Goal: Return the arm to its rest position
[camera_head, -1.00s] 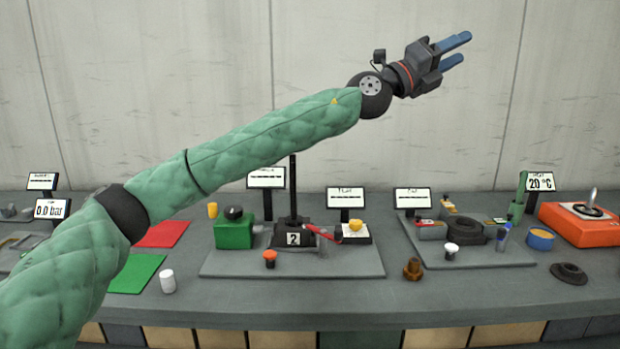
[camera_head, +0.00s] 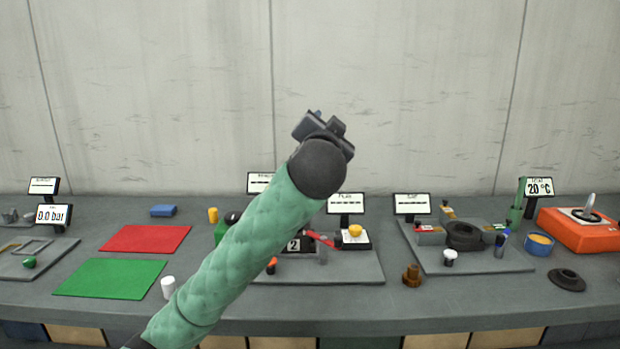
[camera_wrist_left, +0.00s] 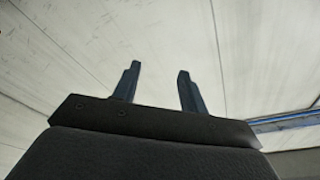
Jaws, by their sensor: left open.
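My left arm, in a green quilted sleeve, rises from the bottom of the head view to the middle. Its wrist and the back of the left gripper (camera_head: 322,130) are raised in front of the wall, above the bench, and the fingers are hidden there. In the left wrist view the left gripper (camera_wrist_left: 157,85) shows two blue fingers apart with nothing between them, against pale panels. My right gripper is in neither view.
A grey bench (camera_head: 450,300) runs across below the arm. It carries a red mat (camera_head: 146,239), a green mat (camera_head: 110,278), a white cylinder (camera_head: 168,287), a middle grey plate (camera_head: 350,272) partly behind the arm, a right-hand plate (camera_head: 480,265) and an orange unit (camera_head: 580,228).

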